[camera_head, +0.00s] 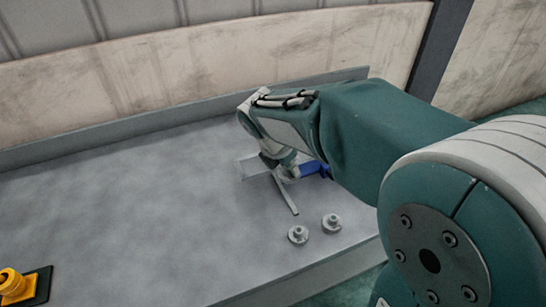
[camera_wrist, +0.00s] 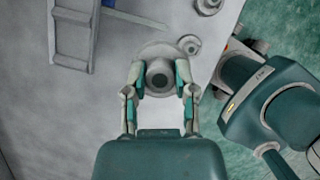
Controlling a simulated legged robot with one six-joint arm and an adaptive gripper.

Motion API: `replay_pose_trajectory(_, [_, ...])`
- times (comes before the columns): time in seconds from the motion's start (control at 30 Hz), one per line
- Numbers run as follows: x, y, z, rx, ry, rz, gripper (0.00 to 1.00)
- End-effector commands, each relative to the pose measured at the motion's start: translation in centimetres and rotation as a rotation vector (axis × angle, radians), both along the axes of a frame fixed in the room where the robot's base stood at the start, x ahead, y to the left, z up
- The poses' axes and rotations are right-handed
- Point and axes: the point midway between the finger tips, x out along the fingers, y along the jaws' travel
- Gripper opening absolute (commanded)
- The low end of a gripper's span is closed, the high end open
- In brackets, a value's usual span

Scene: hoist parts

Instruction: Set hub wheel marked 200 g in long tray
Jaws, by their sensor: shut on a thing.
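My gripper (camera_wrist: 159,80) is shut on a round grey hub wheel (camera_wrist: 158,52), one finger on each side of its raised hub. No mass marking is readable on it. In the head view my gripper (camera_head: 283,172) is low over the table and mostly hides this wheel. A long grey tray (camera_wrist: 95,40) with cross walls lies to the left of the held wheel in the wrist view. I cannot tell whether the wheel touches the table.
Two smaller hub wheels (camera_head: 298,234) (camera_head: 331,222) stand near the table's front edge. A blue object (camera_head: 312,168) lies just right of the gripper. A yellow part on a black base (camera_head: 14,284) is at the far left.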

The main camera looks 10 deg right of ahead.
Motion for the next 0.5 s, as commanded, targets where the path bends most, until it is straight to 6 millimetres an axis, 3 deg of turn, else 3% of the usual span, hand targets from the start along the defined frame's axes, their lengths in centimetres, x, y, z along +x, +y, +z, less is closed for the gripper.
replay_pose_trajectory(0.1, [1.9,-1.7,0.8,-0.01,-0.004,0.028,0.0])
replay_pose_trajectory(0.23, [3.0,-2.3,1.0,-0.017,-0.004,0.045,0.0])
replay_pose_trajectory(0.5, [7.5,-2.4,-1.2,-0.017,-0.002,0.048,0.0])
